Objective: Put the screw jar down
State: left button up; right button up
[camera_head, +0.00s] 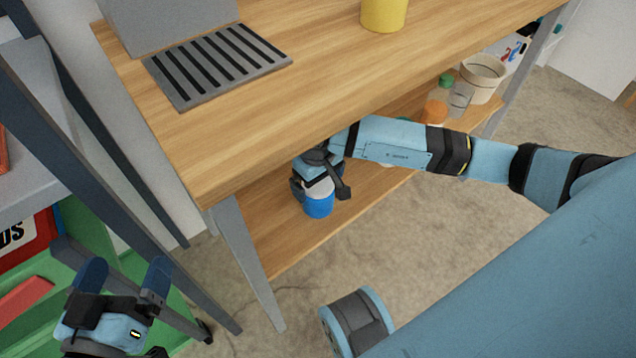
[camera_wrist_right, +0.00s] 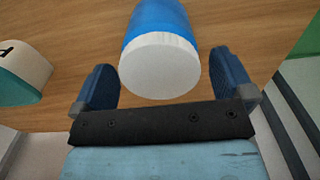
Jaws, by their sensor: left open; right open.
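The screw jar (camera_head: 319,205) is blue with a white lid and stands on the lower wooden shelf of the table. My right gripper (camera_head: 312,183) is at the jar, reaching in under the tabletop. In the right wrist view the jar (camera_wrist_right: 160,45) lies between and just beyond the two blue fingertips of that gripper (camera_wrist_right: 163,82). The fingers are apart, with a gap on each side of the jar. My left gripper (camera_head: 122,275) is open and empty at the lower left, in front of a green cabinet.
The tabletop (camera_head: 230,140) hangs over the lower shelf (camera_head: 277,245). A beige pot (camera_head: 482,80), a clear jar (camera_head: 459,102) and an orange item (camera_head: 434,112) stand at the shelf's right end. A white and teal object (camera_wrist_right: 22,72) lies beside the jar. A table leg (camera_head: 245,260) is close left.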

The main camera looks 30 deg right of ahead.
notch_tip(320, 180, up, 5)
jog(key=shift+f+p, duration=0.2)
jog(key=shift+p, duration=0.45)
jog(key=shift+r, duration=0.3)
pick_arm(q)
jog(key=shift+s+d+r+n+t, duration=0.1)
jog(key=shift+s+r+n+t, duration=0.3)
jog(key=shift+r+n, duration=0.15)
jog(key=shift+r, duration=0.1)
pick_arm(e)
jog(key=shift+s+f, duration=0.1)
